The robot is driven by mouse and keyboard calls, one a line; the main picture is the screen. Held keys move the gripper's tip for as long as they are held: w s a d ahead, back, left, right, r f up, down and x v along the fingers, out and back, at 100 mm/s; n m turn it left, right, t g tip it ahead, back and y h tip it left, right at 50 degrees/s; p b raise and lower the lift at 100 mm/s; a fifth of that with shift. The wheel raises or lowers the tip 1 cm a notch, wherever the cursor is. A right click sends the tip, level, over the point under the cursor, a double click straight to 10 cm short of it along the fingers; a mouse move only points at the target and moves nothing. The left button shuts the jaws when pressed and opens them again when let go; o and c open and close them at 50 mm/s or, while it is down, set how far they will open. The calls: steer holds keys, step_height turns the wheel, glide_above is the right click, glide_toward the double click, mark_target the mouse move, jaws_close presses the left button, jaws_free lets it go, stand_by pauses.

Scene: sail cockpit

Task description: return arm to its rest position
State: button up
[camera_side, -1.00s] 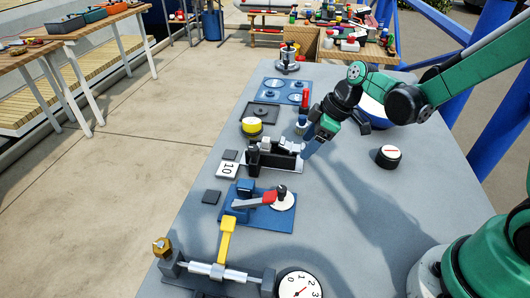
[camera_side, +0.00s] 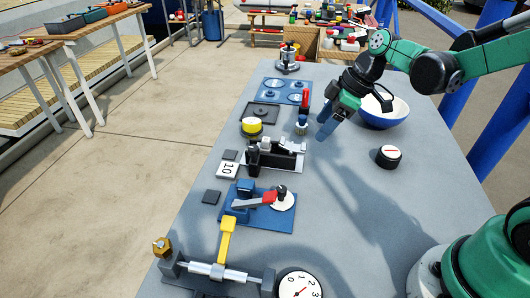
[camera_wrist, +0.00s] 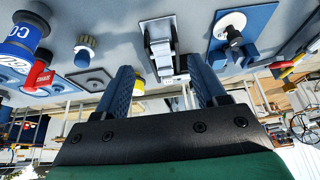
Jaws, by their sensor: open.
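My gripper (camera_side: 329,129) is open and empty in the side view, held above the grey table (camera_side: 350,220) to the right of the row of fixtures. Its blue fingers also show in the wrist view (camera_wrist: 162,88), spread apart with nothing between them. My green and black arm reaches to it from the right. The black slide fixture (camera_side: 275,157) stands to the left of the gripper, apart from it. In the wrist view this fixture (camera_wrist: 160,48) shows beyond the gap between the fingers.
A white and blue bowl (camera_side: 384,110) stands right beside the gripper. A blue-capped knob (camera_side: 301,125), a yellow puck (camera_side: 251,127) and a blue lever plate (camera_side: 264,208) line the left side. The table's right middle is clear.

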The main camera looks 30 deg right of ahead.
steer(key=s+a+r+m+t+h, duration=0.2)
steer(key=s+r+m+t+h, duration=0.1)
steer(key=s+m, duration=0.4)
steer(key=shift+s+r+m+t+h, duration=0.3)
steer(key=shift+r+m, duration=0.3)
steer(key=shift+m, duration=0.4)
steer(key=shift+a, duration=0.1)
steer(key=shift+c, duration=0.2)
